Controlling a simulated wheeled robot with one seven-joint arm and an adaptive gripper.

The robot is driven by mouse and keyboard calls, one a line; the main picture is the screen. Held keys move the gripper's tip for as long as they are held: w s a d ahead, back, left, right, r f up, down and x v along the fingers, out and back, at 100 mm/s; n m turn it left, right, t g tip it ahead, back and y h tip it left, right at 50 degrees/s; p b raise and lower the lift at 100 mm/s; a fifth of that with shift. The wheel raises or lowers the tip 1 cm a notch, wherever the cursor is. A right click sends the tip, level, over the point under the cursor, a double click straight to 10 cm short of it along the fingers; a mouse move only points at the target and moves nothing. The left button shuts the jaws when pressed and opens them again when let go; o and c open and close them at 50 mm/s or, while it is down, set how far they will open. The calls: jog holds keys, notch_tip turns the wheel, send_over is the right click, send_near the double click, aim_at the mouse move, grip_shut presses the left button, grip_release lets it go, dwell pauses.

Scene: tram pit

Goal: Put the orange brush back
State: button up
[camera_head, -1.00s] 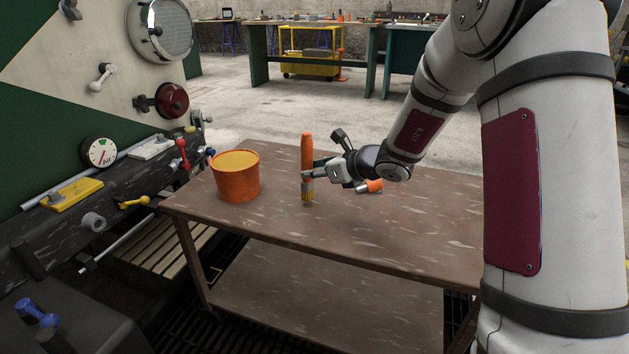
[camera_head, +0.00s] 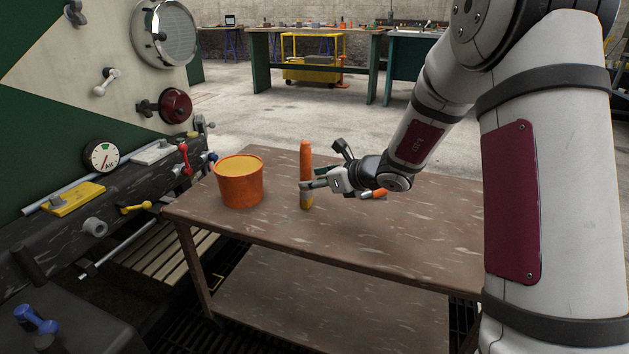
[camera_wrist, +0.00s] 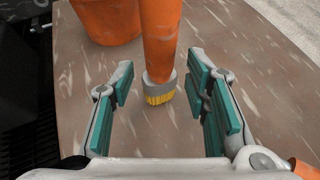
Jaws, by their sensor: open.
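The orange brush (camera_head: 306,160) stands upright on the brown table, with its handle up, a grey collar and yellow bristles at the bottom. It also shows in the wrist view (camera_wrist: 160,45). My gripper (camera_head: 308,186) is open at the lower part of the brush. In the wrist view its two teal-padded fingers (camera_wrist: 162,80) lie left and right of the brush, with gaps on both sides. In the head view the fingers partly cover the brush's lower handle and collar.
An orange bucket (camera_head: 238,186) with a yellowish top stands left of the brush on the table (camera_head: 350,235). Another orange-handled item (camera_head: 380,193) lies partly hidden behind my gripper. A wall panel with levers and a gauge (camera_head: 102,156) is at the left.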

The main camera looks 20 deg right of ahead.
jog(key=p+v, duration=0.3)
jog(key=v, duration=0.9)
jog(key=s+a+r+n+g+y, duration=0.2)
jog(key=s+a+r+n, duration=0.2)
jog(key=s+a+n, duration=0.25)
jog(key=s+a+r+n+g+y, duration=0.1)
jog(key=s+a+r+n+g, duration=0.3)
jog(key=a, duration=0.3)
jog(key=s+a+r+n+g+h, duration=0.1)
jog(key=s+a+n+g+h, duration=0.2)
jog(key=s+n, duration=0.95)
jog(key=s+d+f+n+h, duration=0.1)
jog(key=s+d+n+h, duration=0.2)
jog(key=s, duration=0.6)
jog(key=s+d+f+n+g+h, duration=0.1)
jog(key=s+d+n+h, duration=0.2)
jog(key=s+d, duration=0.3)
jog(key=s, duration=0.3)
jog(key=shift+s+d, duration=0.35)
jog(key=shift+s, duration=0.05)
